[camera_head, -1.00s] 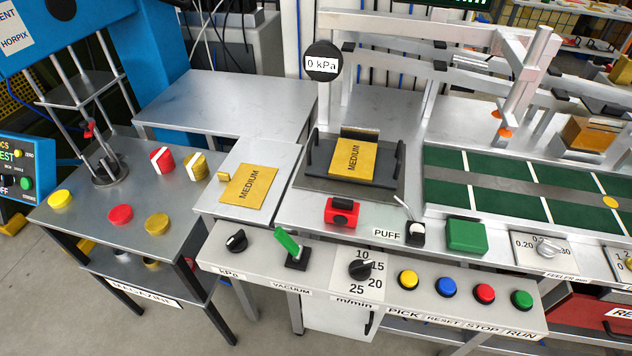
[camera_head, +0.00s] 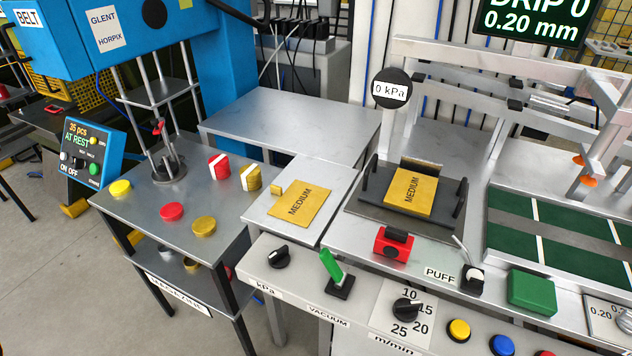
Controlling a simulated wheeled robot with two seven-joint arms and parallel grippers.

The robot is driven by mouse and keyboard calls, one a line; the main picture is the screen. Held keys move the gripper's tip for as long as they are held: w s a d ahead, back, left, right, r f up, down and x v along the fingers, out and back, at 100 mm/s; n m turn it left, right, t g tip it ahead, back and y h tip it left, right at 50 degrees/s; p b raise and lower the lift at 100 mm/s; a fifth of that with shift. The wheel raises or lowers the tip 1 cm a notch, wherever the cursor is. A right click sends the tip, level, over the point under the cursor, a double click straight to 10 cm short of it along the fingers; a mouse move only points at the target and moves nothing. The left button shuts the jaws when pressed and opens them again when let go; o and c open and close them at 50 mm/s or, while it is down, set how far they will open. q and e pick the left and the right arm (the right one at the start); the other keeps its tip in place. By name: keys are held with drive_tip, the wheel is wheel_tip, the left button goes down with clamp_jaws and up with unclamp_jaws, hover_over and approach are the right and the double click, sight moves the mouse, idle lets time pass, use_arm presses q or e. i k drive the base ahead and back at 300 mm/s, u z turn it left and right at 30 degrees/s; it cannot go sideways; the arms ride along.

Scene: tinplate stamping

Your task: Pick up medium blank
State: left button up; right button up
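A gold sheet printed MEDIUM (camera_head: 300,206) lies flat on a small light metal table in the middle of the head view. A second gold MEDIUM sheet (camera_head: 410,193) lies on a dark tray (camera_head: 369,206) with black side handles, to the right of the first and a little higher in the picture. Neither of my grippers shows in the head view.
A control panel with knobs, a green lever (camera_head: 331,268) and coloured buttons runs along the front. A red block (camera_head: 393,245) and a green box (camera_head: 532,291) sit behind it. Red and yellow discs lie on the left table (camera_head: 150,190). The back table (camera_head: 290,118) is bare.

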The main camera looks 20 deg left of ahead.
sight(302, 201)
drive_tip(key=u, duration=0.45)
drive_tip(key=k, duration=0.55)
drive_tip(key=u, duration=1.15)
drive_tip(key=i, duration=0.8)
drive_tip(key=z, duration=0.05)
